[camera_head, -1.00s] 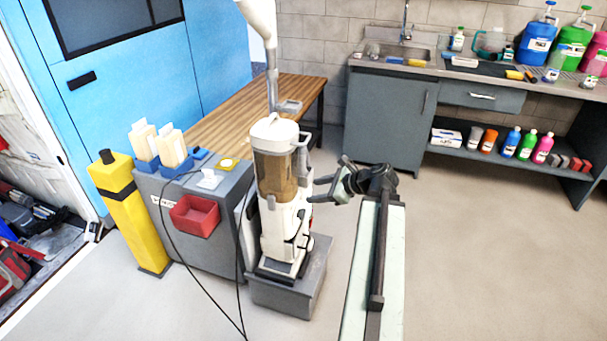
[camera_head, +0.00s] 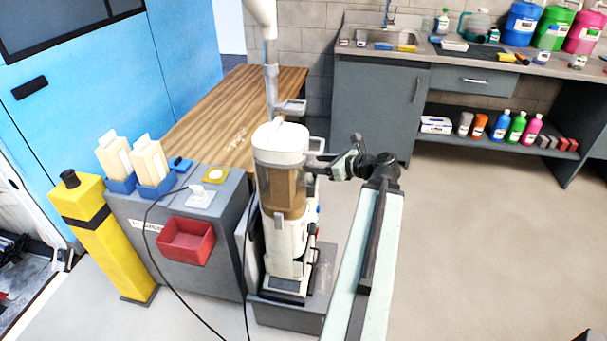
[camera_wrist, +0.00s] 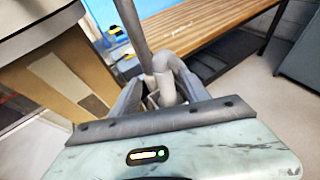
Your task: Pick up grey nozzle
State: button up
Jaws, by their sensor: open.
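A grey, bent nozzle-like piece (camera_wrist: 164,84) shows in the wrist view between the two fingers of my gripper (camera_wrist: 158,88). I take it for the grey nozzle, but cannot be sure. My gripper is open, with its fingers on either side of this piece; contact is not clear. In the head view my gripper (camera_head: 318,164) points left at the upper right side of the white upright vacuum (camera_head: 280,143). The nozzle cannot be made out clearly there, being small and close to the fingers.
The vacuum stands on a grey plinth (camera_head: 290,315) beside a grey cabinet (camera_head: 190,275) with a red bin (camera_head: 186,240). A pipe (camera_head: 271,75) rises behind it, near a wooden bench (camera_head: 215,115). A black cable (camera_head: 148,245) hangs in front. Floor at right is clear.

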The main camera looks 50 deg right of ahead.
jog(key=shift+b+x, duration=0.55)
jog(key=shift+x, duration=0.65)
jog(key=x, duration=0.1)
jog(key=b+x, duration=0.1)
jog(key=x, duration=0.3)
jog(key=shift+w+d+b, duration=0.15)
jog(key=shift+d+b, duration=0.1)
jog(key=shift+b, duration=0.05)
jog(key=shift+r, duration=0.1)
grip_shut()
